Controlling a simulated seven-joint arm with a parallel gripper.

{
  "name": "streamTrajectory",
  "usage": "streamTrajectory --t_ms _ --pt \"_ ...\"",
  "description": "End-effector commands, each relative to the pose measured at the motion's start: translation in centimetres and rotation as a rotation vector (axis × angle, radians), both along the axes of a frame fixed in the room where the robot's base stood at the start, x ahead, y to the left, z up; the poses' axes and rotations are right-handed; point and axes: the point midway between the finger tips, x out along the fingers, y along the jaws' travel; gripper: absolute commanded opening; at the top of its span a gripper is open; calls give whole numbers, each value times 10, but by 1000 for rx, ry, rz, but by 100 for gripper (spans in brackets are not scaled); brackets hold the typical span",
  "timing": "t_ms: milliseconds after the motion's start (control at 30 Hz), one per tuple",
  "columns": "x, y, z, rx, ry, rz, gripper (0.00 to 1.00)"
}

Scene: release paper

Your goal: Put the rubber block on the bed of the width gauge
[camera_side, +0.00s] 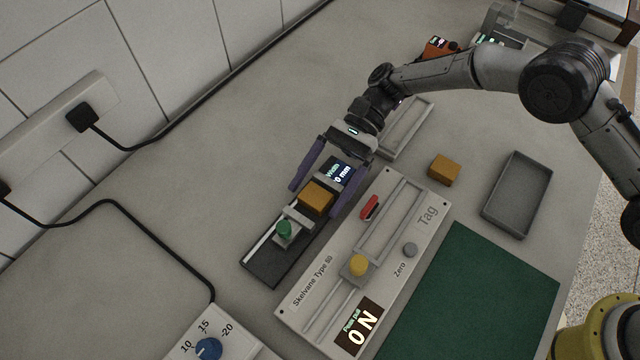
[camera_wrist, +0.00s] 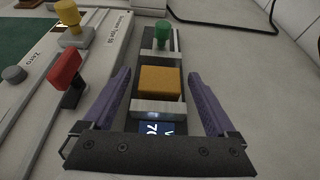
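The width gauge is a dark bar (camera_side: 262,262) with a green knob (camera_side: 284,229), a light jaw and a small lit display (camera_side: 341,172) marked in mm. An orange-brown block (camera_side: 316,198) sits on the gauge bed between the green-knobbed jaw and the display-end jaw; it also shows in the wrist view (camera_wrist: 159,80). My gripper (camera_side: 315,200) is open, its purple fingers on either side of the gauge and block. In the wrist view, gaps show between both fingers and the block. A second, similar orange-brown block (camera_side: 444,169) lies on the table to the right.
A pale panel (camera_side: 290,304) with a red lever (camera_side: 369,208), yellow knob (camera_side: 358,265) and "0 N" display lies close right of the gauge. Beyond are a green mat (camera_side: 470,300), a grey tray (camera_side: 517,195) and another shallow tray (camera_side: 407,128). A dial box (camera_side: 208,348) stands at front left.

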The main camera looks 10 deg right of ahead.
Motion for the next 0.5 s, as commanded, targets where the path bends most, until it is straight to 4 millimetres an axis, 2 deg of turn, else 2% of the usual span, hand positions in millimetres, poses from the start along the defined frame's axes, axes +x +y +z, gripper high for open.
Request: streamTrajectory --t_ms 300,500 --pt "0 0 4 1 -1 1 92" --pt "20 -19 14 1 -2 -3 92"
